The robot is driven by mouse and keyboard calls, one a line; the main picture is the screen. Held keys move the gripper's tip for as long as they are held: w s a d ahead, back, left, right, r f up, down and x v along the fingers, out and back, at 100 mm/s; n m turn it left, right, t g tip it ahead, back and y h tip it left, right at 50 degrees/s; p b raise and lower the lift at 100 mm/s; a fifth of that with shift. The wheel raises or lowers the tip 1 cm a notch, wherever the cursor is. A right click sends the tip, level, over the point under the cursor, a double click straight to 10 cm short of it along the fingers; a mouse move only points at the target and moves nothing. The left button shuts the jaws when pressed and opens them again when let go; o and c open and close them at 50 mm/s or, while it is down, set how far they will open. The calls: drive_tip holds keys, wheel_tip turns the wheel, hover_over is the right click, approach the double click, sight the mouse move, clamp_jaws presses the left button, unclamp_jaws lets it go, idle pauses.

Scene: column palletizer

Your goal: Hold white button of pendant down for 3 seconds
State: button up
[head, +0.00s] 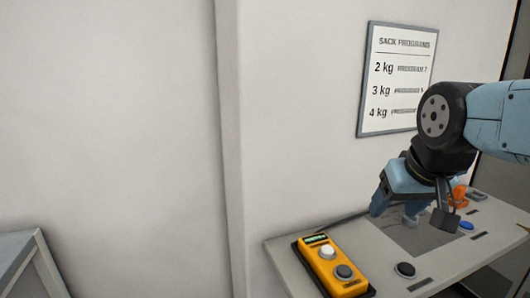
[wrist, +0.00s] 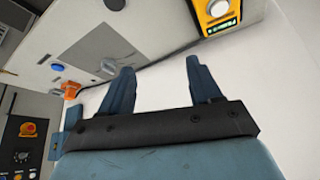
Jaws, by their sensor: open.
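The yellow pendant (head: 322,263) lies at the left end of the grey console, with a small green display at its far end. Its round white button (head: 327,252) sits above a dark button (head: 344,272). In the wrist view the pendant (wrist: 232,14) is at the top right, partly cut off, and its white button (wrist: 217,8) shows near the top edge. My gripper (head: 395,211) is over the console, right of and apart from the pendant. In the wrist view its two blue fingers (wrist: 160,66) are spread with nothing between them.
The console (head: 382,258) also carries a black button (head: 405,270), a blue button (head: 466,226) and an orange knob (head: 459,196), which is partly behind my arm. A sack program sign (head: 397,78) hangs on the wall behind. A dark control panel (wrist: 27,145) shows in the wrist view.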

clamp_jaws()
idle(0.4)
idle(1.0)
